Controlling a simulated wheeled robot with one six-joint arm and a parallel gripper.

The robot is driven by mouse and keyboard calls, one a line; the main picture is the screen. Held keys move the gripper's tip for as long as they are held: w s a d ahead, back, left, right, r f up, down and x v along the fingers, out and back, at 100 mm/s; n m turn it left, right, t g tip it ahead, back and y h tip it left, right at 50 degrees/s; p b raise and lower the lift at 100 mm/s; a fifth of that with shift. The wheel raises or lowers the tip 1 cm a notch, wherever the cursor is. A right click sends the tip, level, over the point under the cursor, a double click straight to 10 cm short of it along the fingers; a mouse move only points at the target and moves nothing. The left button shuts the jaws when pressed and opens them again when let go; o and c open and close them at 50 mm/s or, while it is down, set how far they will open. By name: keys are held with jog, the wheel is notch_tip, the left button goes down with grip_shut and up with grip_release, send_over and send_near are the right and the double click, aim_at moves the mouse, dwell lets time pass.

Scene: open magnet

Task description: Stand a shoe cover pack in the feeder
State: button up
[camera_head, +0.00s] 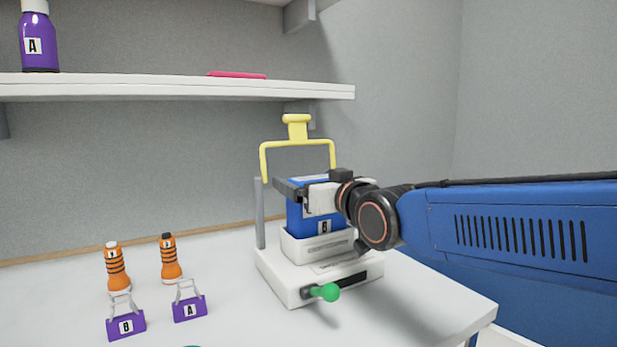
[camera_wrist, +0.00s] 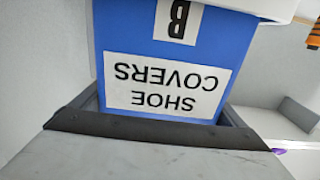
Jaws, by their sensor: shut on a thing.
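The blue shoe cover pack (camera_head: 297,220) stands upright at the white feeder (camera_head: 285,285) on the table, marked B. In the wrist view the pack (camera_wrist: 215,45) fills the middle, its "SHOE COVERS" label upside down. My gripper (camera_head: 305,193) is shut on the pack near its top. The wrist view shows dark finger parts (camera_wrist: 150,130) across the pack. The pack's lower end is hidden behind the feeder's front wall, and I cannot tell whether it rests on the floor inside. A yellow frame with a handle (camera_head: 297,130) rises above the pack. A green-knobbed lever (camera_head: 328,292) is on the feeder's front.
Two orange bottles (camera_head: 117,268) (camera_head: 171,260) and two purple tagged items, B (camera_head: 126,325) and A (camera_head: 189,308), stand at the left of the table. A shelf (camera_head: 150,90) above holds a purple bottle (camera_head: 38,40) and a pink flat item (camera_head: 237,75).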

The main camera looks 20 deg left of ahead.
jog(key=shift+f, duration=1.15)
jog(key=o, duration=1)
jog(key=shift+s+d, duration=0.1)
jog(key=v, duration=1.7)
jog(key=shift+s, duration=0.1)
